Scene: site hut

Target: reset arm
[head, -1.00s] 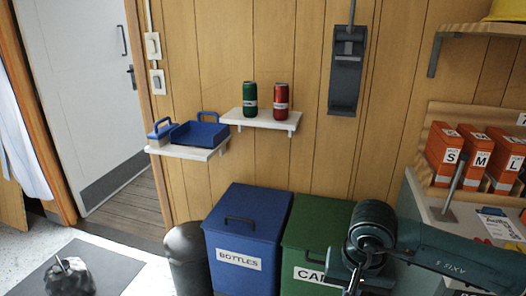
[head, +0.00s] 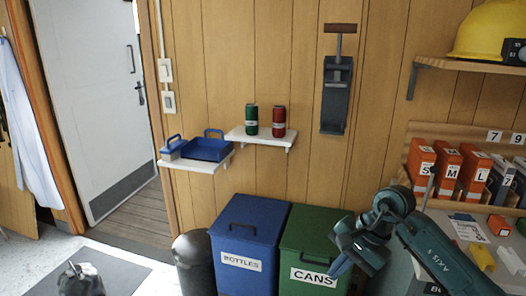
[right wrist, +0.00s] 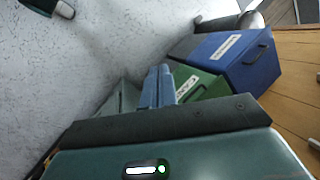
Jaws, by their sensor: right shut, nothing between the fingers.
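My right gripper (head: 342,262) is in front of the green CANS bin (head: 312,240) in the head view, pointing down and to the left. In the right wrist view its two blue-grey fingers (right wrist: 156,86) are together, with nothing between them. My right arm comes in from the lower right. My left gripper does not show in the head view.
A blue BOTTLES bin (head: 245,235) stands beside the green one. Wall shelves hold a blue tray (head: 208,150), a green can (head: 251,119) and a red can (head: 279,122). A counter with orange boxes (head: 474,172) is at right. The floor at left is mostly clear.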

